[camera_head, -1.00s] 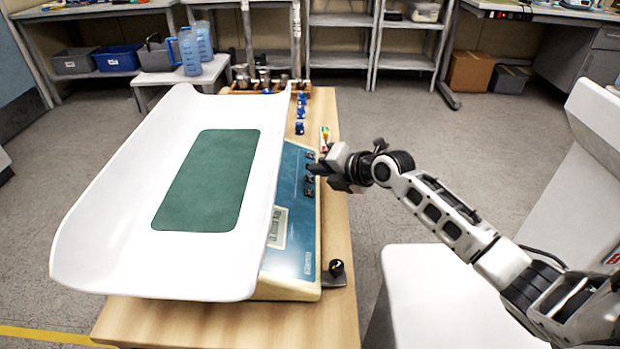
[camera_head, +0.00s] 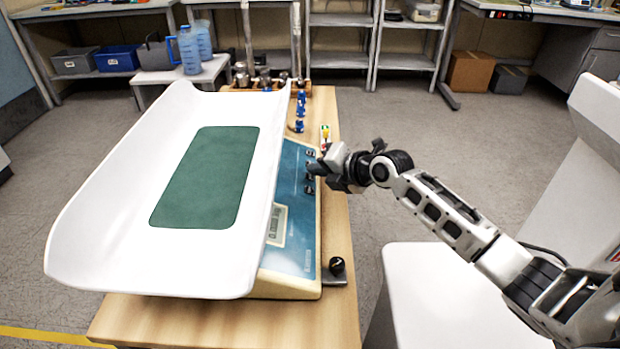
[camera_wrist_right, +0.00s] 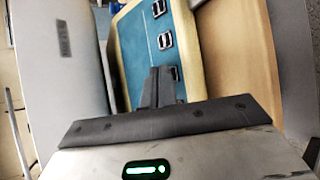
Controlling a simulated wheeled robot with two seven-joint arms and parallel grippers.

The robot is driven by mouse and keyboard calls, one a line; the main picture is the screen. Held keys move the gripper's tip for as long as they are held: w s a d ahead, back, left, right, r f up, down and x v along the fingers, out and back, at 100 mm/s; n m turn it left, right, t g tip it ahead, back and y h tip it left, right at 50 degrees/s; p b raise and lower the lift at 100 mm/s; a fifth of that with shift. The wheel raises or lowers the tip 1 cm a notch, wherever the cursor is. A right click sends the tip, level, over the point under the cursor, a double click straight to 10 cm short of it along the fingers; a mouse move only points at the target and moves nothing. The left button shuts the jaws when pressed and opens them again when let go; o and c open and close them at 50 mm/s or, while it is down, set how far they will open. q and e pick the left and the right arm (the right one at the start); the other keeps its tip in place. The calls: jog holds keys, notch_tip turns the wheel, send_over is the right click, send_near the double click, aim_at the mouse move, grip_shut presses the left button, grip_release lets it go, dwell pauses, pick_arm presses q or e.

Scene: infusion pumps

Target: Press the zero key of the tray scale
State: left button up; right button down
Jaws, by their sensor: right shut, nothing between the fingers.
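The tray scale has a white curved tray (camera_head: 110,210) with a green mat (camera_head: 207,178) and a blue control panel (camera_head: 298,220) on its right side. A small display (camera_head: 277,224) sits on the panel, its reading too small to tell. A column of dark keys (camera_head: 309,189) lies along the panel's right part; their labels are unreadable. My right gripper (camera_head: 315,169) is shut and empty, its fingertips at the key column. In the right wrist view the shut fingers (camera_wrist_right: 163,74) partly cover one key (camera_wrist_right: 175,73); two keys (camera_wrist_right: 165,40) show beyond. Contact cannot be told. My left gripper is out of view.
The scale stands on a wooden table (camera_head: 340,310). A black knob (camera_head: 336,265) is at the scale's near right corner. Blue-capped items (camera_head: 299,126) and a small coloured item (camera_head: 325,135) stand behind.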

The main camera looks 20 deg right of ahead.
jog(key=shift+a+f+b, duration=0.15)
jog(key=shift+f+b, duration=0.1)
jog(key=shift+b, duration=0.1)
dwell(0.8)
jog(key=shift+r, duration=0.1)
jog(key=shift+s+d+r, duration=0.1)
jog(key=shift+d+r, duration=0.15)
jog(key=shift+r, duration=0.3)
jog(key=shift+p, duration=0.3)
jog(key=shift+s+d+r+p, duration=0.15)
jog(key=shift+d+r+p, duration=0.2)
jog(key=shift+r, duration=0.45)
jog(key=shift+s+d+r+p, duration=0.1)
jog(key=shift+d+r+p, duration=0.25)
jog(key=shift+r, duration=0.4)
jog(key=shift+s+d+r+p, duration=0.2)
jog(key=shift+r+p, duration=0.25)
jog(key=shift+r, duration=0.35)
